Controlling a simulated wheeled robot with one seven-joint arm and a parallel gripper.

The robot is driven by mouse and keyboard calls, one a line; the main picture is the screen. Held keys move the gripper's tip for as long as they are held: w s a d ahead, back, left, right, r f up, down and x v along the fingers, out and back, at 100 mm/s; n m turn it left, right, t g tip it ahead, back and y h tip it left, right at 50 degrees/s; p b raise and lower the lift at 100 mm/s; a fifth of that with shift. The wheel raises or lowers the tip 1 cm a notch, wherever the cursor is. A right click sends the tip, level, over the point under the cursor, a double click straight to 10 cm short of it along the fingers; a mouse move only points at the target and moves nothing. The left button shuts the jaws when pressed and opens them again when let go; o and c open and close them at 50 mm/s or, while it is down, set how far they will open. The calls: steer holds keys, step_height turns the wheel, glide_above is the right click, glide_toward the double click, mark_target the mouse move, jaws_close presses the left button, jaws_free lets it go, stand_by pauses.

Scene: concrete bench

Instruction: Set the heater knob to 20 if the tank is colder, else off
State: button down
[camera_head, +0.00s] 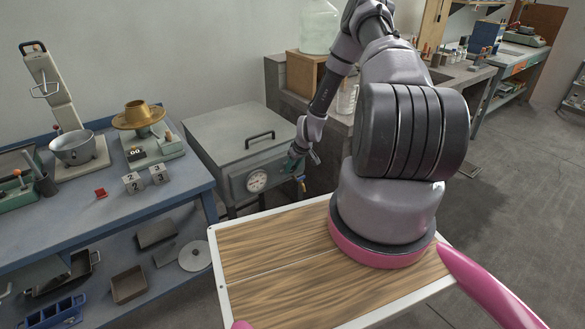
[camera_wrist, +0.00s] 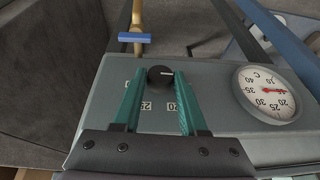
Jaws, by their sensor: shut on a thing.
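The grey heated tank (camera_head: 232,128) stands beside the blue bench, with a lid and a black handle on top. Its round white thermometer dial (camera_head: 257,181) is on the front; it also shows in the wrist view (camera_wrist: 268,93), marked C. There its red needle points right, at small figures I cannot read surely. The black heater knob (camera_wrist: 160,75) has a white mark pointing right. Labels 20 (camera_wrist: 172,107) and 25 (camera_wrist: 146,106) lie near it; other labels may be hidden. My gripper (camera_wrist: 159,82) has its green fingers shut on the knob, one each side. The head view hides the knob.
A brass tap with a blue lever (camera_wrist: 135,38) is close to the knob. The blue bench (camera_head: 60,222) at left carries a scale, bowl and number blocks. A concrete counter (camera_head: 290,95) stands right of the tank. Open floor lies at the far right.

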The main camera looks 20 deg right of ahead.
steer(key=y, duration=0.2)
steer(key=d+m+g+y, duration=0.1)
steer(key=y, duration=0.1)
steer(key=shift+w+f, duration=0.15)
steer(key=y, duration=0.2)
steer(key=m+y, duration=0.1)
steer(key=y, duration=0.3)
steer(key=shift+w+d+f+m+g+y, duration=0.1)
steer(key=shift+d+f+m+g+y, duration=0.1)
steer(key=shift+f+m+g+y, duration=0.15)
steer(key=shift+r, duration=0.1)
stand_by(0.3)
steer(key=shift+c, duration=2.3)
jaws_free()
steer(key=v, duration=1)
steer(key=shift+d+r, duration=0.2)
steer(key=shift+d, duration=0.15)
